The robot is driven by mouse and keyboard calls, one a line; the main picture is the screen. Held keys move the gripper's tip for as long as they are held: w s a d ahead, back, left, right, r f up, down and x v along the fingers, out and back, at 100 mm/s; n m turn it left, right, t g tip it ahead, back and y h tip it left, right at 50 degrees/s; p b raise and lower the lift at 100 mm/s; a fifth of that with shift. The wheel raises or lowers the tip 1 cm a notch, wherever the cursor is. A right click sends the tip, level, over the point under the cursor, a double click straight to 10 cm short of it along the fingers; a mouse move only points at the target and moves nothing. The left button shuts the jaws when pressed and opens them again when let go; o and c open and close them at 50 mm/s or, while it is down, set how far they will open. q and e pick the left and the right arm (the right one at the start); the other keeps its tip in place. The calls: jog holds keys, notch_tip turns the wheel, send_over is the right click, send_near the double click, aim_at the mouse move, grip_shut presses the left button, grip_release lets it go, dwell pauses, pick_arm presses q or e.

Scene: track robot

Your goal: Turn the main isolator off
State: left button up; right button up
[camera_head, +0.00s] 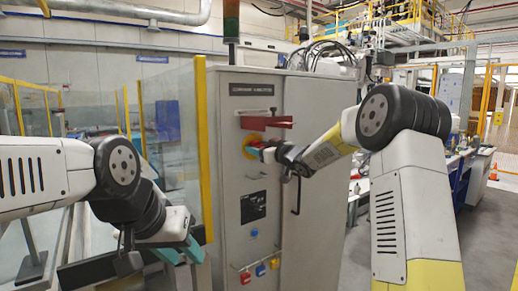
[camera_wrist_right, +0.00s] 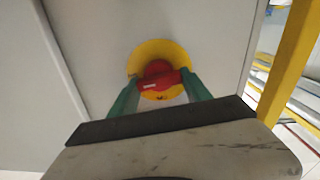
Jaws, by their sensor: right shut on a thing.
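The main isolator is a red rotary handle on a round yellow plate (camera_head: 249,146), on the front of a grey cabinet (camera_head: 236,172). In the right wrist view the red handle (camera_wrist_right: 158,78) lies roughly level across the yellow plate (camera_wrist_right: 142,58), tilted slightly. My right gripper (camera_head: 256,152) is at the isolator, its green fingers shut on either side of the red handle; in the head view it partly hides the handle. My left gripper (camera_head: 190,250) hangs low at the left, away from the cabinet, with green fingers; its gap is unclear.
A red bracket (camera_head: 266,123) sticks out just above the isolator. Padlocks (camera_head: 260,270) hang low on the cabinet, under a blue button (camera_head: 254,233). A door handle (camera_head: 297,194) is at the right. A yellow post (camera_head: 203,150) with clear fence panels stands left of the cabinet.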

jog(key=n, duration=0.4)
jog(key=shift+f, duration=0.1)
jog(key=n, duration=0.4)
jog(key=shift+s+a, duration=0.1)
jog(key=n, duration=0.3)
jog(key=shift+f+n, duration=0.1)
jog(key=shift+n, duration=0.3)
jog(key=shift+f+n, duration=0.1)
jog(key=shift+n, duration=1.9)
jog(key=o, duration=1)
